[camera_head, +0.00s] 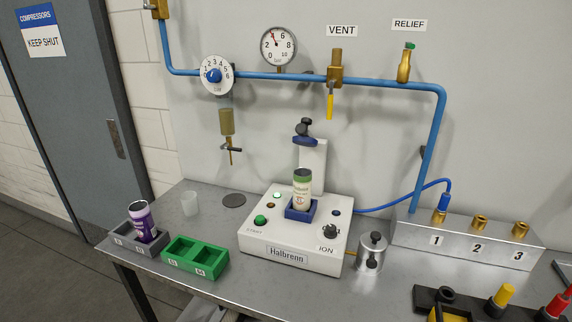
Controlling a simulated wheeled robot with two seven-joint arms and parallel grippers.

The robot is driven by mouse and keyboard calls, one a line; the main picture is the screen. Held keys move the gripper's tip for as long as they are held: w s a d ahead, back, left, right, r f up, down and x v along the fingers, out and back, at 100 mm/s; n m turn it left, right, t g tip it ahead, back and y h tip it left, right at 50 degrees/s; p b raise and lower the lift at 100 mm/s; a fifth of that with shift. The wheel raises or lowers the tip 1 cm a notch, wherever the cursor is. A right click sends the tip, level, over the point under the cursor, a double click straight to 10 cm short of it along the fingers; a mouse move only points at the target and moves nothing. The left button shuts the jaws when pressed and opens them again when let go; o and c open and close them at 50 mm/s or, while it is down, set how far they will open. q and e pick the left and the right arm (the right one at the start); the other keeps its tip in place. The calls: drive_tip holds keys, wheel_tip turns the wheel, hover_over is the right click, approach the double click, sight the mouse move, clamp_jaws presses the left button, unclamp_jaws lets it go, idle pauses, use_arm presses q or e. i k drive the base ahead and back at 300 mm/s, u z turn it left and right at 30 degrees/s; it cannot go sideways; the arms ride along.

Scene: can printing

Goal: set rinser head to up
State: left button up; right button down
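The rinser is a white box (292,257) labelled Halbrenn, standing on the metal bench. A white column (313,165) rises at its back. The rinser head (305,141), dark blue with a black knob (302,127) above it, sits near the column's top. A clear gap separates the head from a green-and-cream can (302,188), which stands upright in a blue holder (299,213) on the box. The box also carries a green START button (260,219) and a black ION knob (330,231). Neither of my grippers shows.
A grey tray (124,242) with a purple can (143,222) and a green tray (195,258) stand left. A metal canister (371,252) stands right of the rinser. A blue pipe (300,77) with gauge and valves runs above. A numbered manifold (470,243) is at right.

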sight(305, 138)
drive_tip(key=u, duration=0.5)
drive_tip(key=k, duration=1.1)
drive_tip(key=u, duration=0.95)
drive_tip(key=i, duration=1.45)
drive_tip(key=z, duration=0.9)
drive_tip(key=i, duration=0.5)
drive_tip(key=z, duration=0.6)
